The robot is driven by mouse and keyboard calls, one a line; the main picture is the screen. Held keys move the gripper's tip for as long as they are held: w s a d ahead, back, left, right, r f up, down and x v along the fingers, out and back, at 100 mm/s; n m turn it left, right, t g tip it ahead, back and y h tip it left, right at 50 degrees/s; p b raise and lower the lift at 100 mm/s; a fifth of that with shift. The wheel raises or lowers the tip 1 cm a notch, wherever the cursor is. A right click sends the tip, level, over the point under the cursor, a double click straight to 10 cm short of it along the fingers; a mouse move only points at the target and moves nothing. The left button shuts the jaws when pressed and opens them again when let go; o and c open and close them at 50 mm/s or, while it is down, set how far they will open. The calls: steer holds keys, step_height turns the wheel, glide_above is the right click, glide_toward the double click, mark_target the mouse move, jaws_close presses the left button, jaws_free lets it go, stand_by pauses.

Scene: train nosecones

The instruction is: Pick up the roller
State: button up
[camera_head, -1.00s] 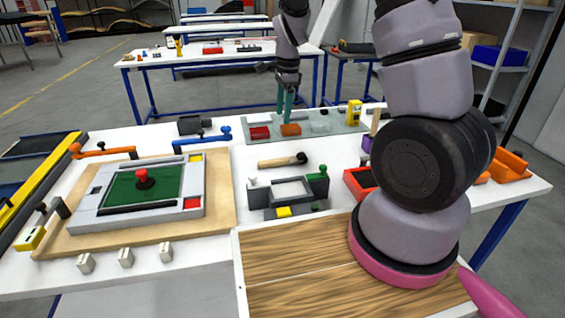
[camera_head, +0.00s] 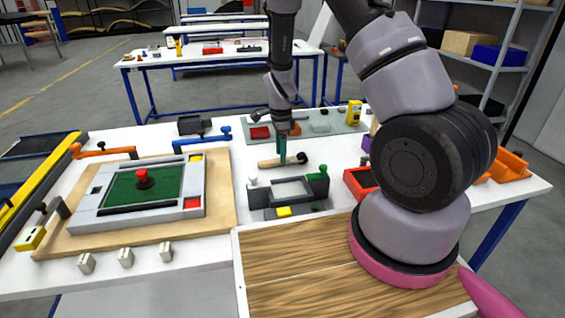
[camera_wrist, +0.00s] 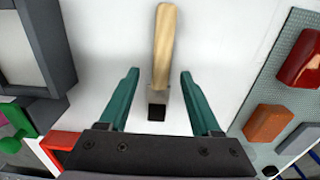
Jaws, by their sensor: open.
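The roller (camera_head: 268,163) lies on the white table, with a light wooden handle to the left and a dark end to the right in the head view. My gripper (camera_head: 283,158) points down at the roller and hides part of its middle. In the wrist view, my gripper (camera_wrist: 159,74) has its two teal fingers spread apart. The roller's wooden handle (camera_wrist: 164,45) runs upward between the fingertips and its dark end lies nearer the palm. The fingers show a gap on both sides, and nothing is gripped.
A grey frame fixture (camera_head: 262,197) with green and white knobs stands in front of the roller. A grey-green mat (camera_head: 345,127) with red and orange blocks lies behind. A red tray (camera_head: 356,184) is to the right. White table around the roller is clear.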

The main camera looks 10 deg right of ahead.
steer(key=shift+f, duration=0.95)
steer(key=shift+c, duration=0.3)
jaws_close()
step_height(320, 180, up, 10)
